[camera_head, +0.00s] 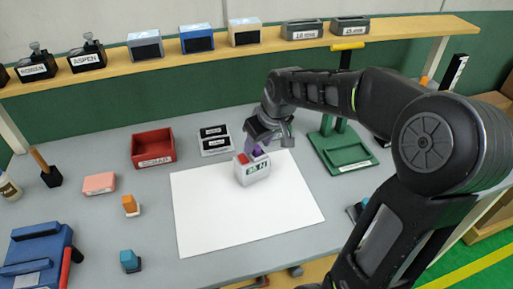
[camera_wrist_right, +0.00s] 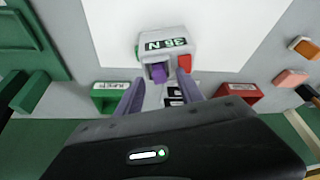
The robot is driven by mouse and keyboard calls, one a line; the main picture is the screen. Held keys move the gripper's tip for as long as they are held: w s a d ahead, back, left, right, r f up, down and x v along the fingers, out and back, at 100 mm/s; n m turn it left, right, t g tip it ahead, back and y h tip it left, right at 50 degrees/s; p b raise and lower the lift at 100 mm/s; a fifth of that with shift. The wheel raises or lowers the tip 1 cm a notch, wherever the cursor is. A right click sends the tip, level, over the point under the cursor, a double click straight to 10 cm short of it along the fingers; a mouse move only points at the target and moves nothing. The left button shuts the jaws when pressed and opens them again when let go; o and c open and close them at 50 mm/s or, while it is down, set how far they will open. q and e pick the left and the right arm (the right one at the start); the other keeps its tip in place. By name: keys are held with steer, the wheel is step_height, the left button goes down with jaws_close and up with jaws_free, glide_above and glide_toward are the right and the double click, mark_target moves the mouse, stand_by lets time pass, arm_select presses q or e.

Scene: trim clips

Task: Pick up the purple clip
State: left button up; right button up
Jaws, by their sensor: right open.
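The purple clip (camera_wrist_right: 158,72) sits in a slot of a small light-grey block marked "35 N" (camera_wrist_right: 172,45), beside a red piece (camera_wrist_right: 184,63). In the head view the block (camera_head: 252,175) stands on a white sheet (camera_head: 210,225), its red piece (camera_head: 243,158) showing on top. My right gripper (camera_wrist_right: 160,90) is open, its lavender fingers on either side of the clip's line and apart from each other. In the head view the right gripper (camera_head: 258,147) is just above and behind the block and partly hides the clip. I cannot tell whether the fingers touch it. My left gripper does not show.
A red bin (camera_head: 152,147) and a grey tray with black labels (camera_head: 215,138) stand behind the sheet. A green stand (camera_head: 343,158) is to the right. Small orange, pink and teal pieces lie left. A wooden shelf (camera_head: 215,52) with several boxes spans the back. The white sheet is otherwise clear.

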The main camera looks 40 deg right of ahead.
steer(key=shift+w+f, duration=0.1)
steer(key=shift+f, duration=0.2)
stand_by(0.4)
jaws_close()
stand_by(0.4)
